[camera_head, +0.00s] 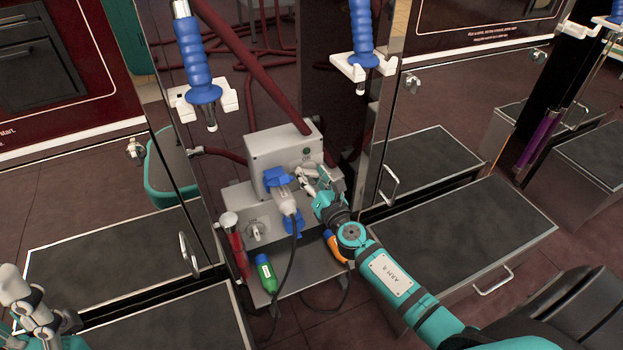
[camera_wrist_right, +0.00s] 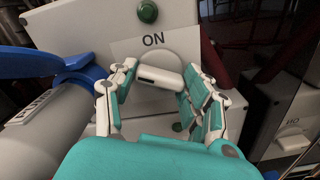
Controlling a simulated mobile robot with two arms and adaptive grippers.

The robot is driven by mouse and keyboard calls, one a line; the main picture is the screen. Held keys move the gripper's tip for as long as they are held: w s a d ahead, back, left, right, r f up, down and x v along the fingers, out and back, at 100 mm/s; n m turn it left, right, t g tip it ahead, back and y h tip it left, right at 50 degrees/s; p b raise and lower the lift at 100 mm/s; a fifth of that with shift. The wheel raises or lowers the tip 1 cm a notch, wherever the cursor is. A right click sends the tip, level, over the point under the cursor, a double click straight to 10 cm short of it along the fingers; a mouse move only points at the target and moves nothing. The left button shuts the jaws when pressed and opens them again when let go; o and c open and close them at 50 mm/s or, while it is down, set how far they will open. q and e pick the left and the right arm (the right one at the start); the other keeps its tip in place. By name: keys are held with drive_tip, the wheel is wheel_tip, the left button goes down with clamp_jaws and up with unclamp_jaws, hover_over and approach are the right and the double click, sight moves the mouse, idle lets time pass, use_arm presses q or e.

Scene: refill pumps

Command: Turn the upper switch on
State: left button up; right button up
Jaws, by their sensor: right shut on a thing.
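The upper switch (camera_wrist_right: 158,76) is a white rotary knob on the face of the upper grey box (camera_head: 268,151), below a sign reading ON and a dark green lamp (camera_wrist_right: 148,12). Its handle lies nearly level in the right wrist view. My right gripper (camera_head: 306,182) is at the box's right side, its fingers on either side of the knob. The right wrist view shows this gripper (camera_wrist_right: 157,88) shut on the handle. In the head view the fingers hide most of the knob. My left gripper (camera_head: 22,298) is at the lower left edge, away from the boxes; its opening is unclear.
A blue-and-grey plug (camera_head: 284,192) with a cable is in the upper box, just left of my right gripper. A lower box carries another switch (camera_head: 257,231). A red-handled tool (camera_head: 236,250) and a green bottle-like object (camera_head: 266,272) stand nearby. Blue-handled nozzles (camera_head: 199,65) hang above.

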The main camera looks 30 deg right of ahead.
drive_tip(key=m+b, duration=0.1)
drive_tip(key=m, duration=0.4)
drive_tip(key=shift+f+m, duration=0.1)
drive_tip(key=shift+m, duration=0.2)
drive_tip(key=m, duration=0.5)
drive_tip(key=shift+m, duration=0.4)
drive_tip(key=o, duration=1.2)
drive_tip(key=shift+c, duration=0.2)
drive_tip(key=shift+s, duration=0.1)
drive_tip(key=s, duration=1.2)
drive_tip(key=shift+a, duration=0.35)
